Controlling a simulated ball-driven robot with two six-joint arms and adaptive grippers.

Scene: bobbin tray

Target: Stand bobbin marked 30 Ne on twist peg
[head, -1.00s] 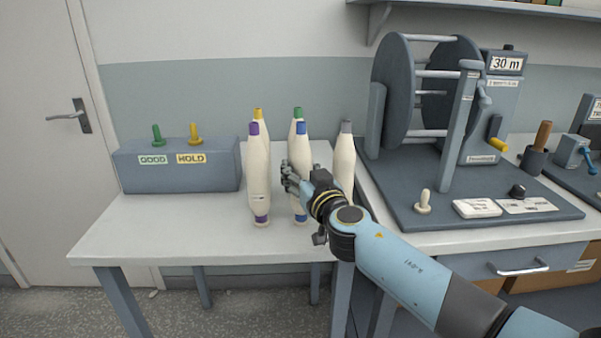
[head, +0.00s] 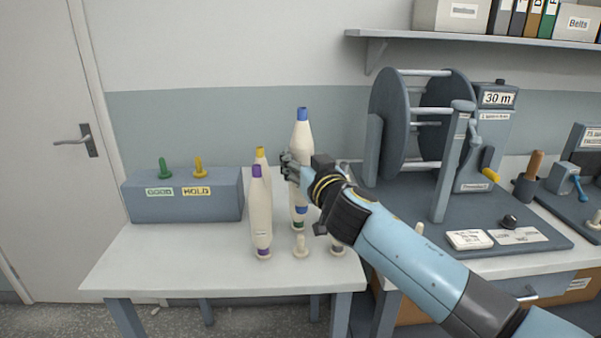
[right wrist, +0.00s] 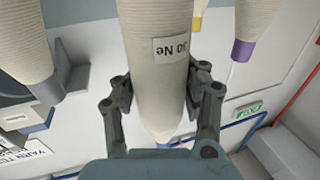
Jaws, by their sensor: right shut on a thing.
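My right gripper (head: 290,168) is shut around the middle of a cream bobbin with a blue top (head: 301,135) and holds it upright, raised above the neighbouring bobbins. In the right wrist view my right gripper (right wrist: 160,95) has a finger on each side of the bobbin (right wrist: 160,75), whose label reads 30 Ne. An empty pale peg (head: 300,248) stands on the table just below it. At the far right edge, a pale peg (head: 597,220) stands on a second device's base; its sign is cut off, so I cannot tell for sure that it is the twist peg. My left gripper is out of view.
A purple-topped bobbin (head: 260,215) and a yellow-topped one (head: 260,156) stand left; another is mostly hidden behind my gripper. A reel device (head: 392,110) marked 30 m is at right, its small peg (head: 420,229) partly behind my arm. The GOOD/HOLD box (head: 185,208) is left.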

